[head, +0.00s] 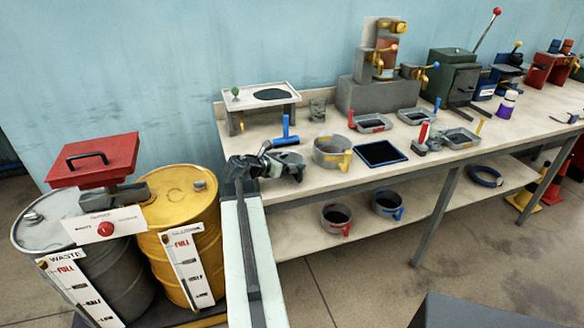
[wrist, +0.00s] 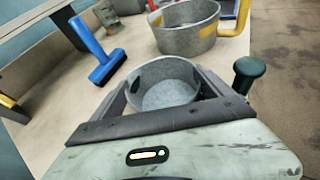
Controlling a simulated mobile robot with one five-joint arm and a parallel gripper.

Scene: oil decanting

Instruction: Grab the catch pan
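My gripper (head: 278,168) is at the bench's near left edge. In the wrist view its two fingers (wrist: 165,88) stand wide apart, on either side of a small round grey pan (wrist: 163,92). The fingers come close to its rim; I cannot tell whether they press on it. A dark green knob (wrist: 249,76) on a grey stem shows right of the right finger. In the head view my gripper mostly hides this pan. A larger round grey pan with a yellow handle (head: 331,152) stands on the bench to the right; the wrist view shows it beyond my gripper (wrist: 186,32).
A blue T-shaped tool (head: 286,136) lies behind my gripper, by a small raised stand (head: 262,96). A dark blue-rimmed tray (head: 381,154) and several shallow trays (head: 372,123) are further right. Two round pans stand on the lower shelf (head: 285,238). Yellow (head: 183,205) and grey drums stand left.

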